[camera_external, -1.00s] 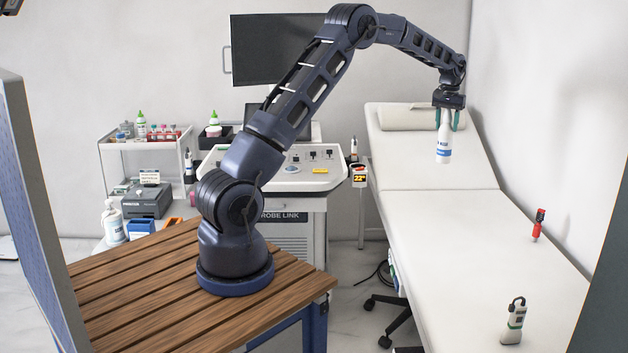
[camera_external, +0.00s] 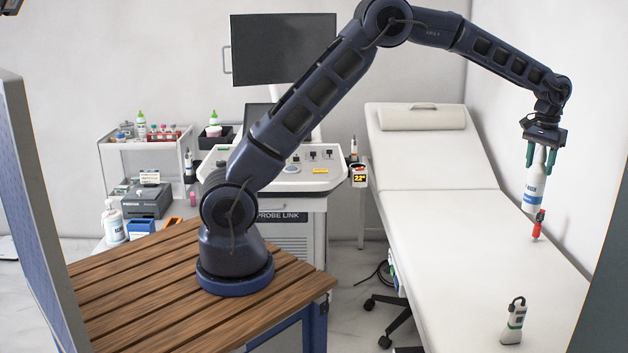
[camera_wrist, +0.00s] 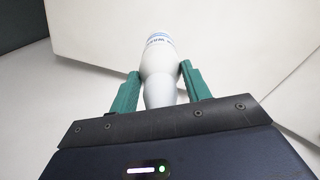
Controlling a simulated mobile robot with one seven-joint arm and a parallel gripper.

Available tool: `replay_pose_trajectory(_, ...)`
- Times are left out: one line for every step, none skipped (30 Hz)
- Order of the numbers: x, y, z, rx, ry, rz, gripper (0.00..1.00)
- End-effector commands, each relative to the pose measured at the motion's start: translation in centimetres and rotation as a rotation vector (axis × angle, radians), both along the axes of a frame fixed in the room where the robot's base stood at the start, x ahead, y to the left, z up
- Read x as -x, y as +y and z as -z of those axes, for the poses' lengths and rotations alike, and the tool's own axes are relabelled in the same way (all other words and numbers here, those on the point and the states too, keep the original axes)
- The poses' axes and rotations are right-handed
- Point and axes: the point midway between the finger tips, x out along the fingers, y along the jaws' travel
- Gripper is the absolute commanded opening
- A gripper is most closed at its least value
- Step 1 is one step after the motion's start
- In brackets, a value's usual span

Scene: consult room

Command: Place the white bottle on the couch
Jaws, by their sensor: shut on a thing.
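The white bottle (camera_external: 535,190) has a blue label band and hangs upright from my gripper (camera_external: 540,160). The green fingers are shut on its upper part. In the wrist view the bottle (camera_wrist: 160,62) sits between both fingers of my gripper (camera_wrist: 160,88). The couch (camera_external: 450,240) is long and white, with a headrest cushion (camera_external: 422,118) at its far end. The bottle is in front of the couch's right side in the external view. I cannot tell exactly how far its base is above the surface.
A red item (camera_external: 537,226) stands on the couch just below the bottle in the picture, partly overlapped by it. The middle of the couch is clear. A wall runs along the right.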

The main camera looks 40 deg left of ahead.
Motion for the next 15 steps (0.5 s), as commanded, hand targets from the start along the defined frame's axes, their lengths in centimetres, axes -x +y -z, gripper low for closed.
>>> replay_pose_trajectory(1.6,-1.9,0.0,0.000,0.000,0.026,0.02)
replay_pose_trajectory(2.5,-2.8,0.0,0.000,0.000,0.040,0.02)
replay_pose_trajectory(3.7,-4.0,0.0,-0.001,0.000,0.057,0.02)
replay_pose_trajectory(4.5,-4.8,0.0,-0.001,0.000,0.069,0.02)
replay_pose_trajectory(5.2,-5.6,0.0,-0.001,0.000,0.080,0.02)
replay_pose_trajectory(6.3,-6.6,0.0,-0.001,-0.001,0.094,0.02)
replay_pose_trajectory(6.8,-7.1,0.0,-0.001,-0.001,0.102,0.02)
replay_pose_trajectory(7.5,-7.7,0.0,-0.001,-0.001,0.111,0.02)
replay_pose_trajectory(8.2,-8.4,0.0,0.000,-0.002,0.120,0.02)
replay_pose_trajectory(8.7,-8.8,0.0,0.000,-0.002,0.128,0.02)
replay_pose_trajectory(9.2,-9.2,0.0,0.000,-0.002,0.133,0.02)
replay_pose_trajectory(9.8,-9.8,0.0,0.000,-0.002,0.142,0.02)
replay_pose_trajectory(10.3,-10.1,0.0,0.000,-0.002,0.148,0.02)
replay_pose_trajectory(10.6,-10.4,0.0,0.000,-0.003,0.153,0.02)
replay_pose_trajectory(11.2,-10.8,0.0,0.000,-0.003,0.160,0.02)
